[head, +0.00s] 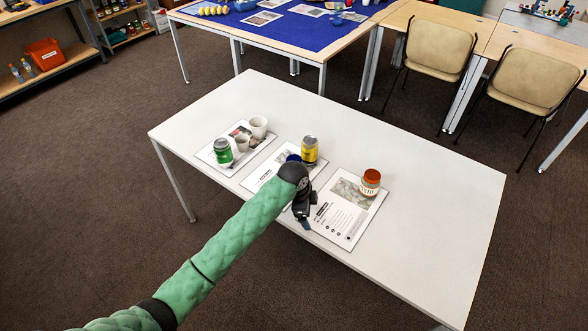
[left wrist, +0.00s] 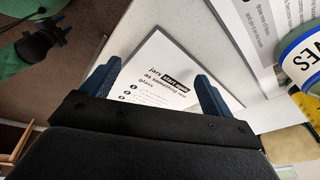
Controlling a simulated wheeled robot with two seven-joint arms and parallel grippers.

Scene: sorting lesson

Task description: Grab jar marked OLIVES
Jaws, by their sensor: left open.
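A jar with a white label ending in "VES" (left wrist: 305,62) shows at the right edge of the left wrist view, cut off by the frame. It appears to be the blue-topped jar (head: 293,158) in the head view, mostly hidden behind my left arm. My left gripper (head: 306,222) is open and empty, over the near side of the white table. In the left wrist view its two blue fingers (left wrist: 155,85) are spread above a printed card (left wrist: 165,55); the labelled jar is to their right and apart from them. My right gripper is not in view.
A yellow can (head: 310,151) stands close beside the blue-topped jar. A red-lidded jar (head: 370,182) stands on the right card. A green jar (head: 222,152) and two white cups (head: 259,127) stand on the left card. The right part of the white table (head: 440,210) is clear.

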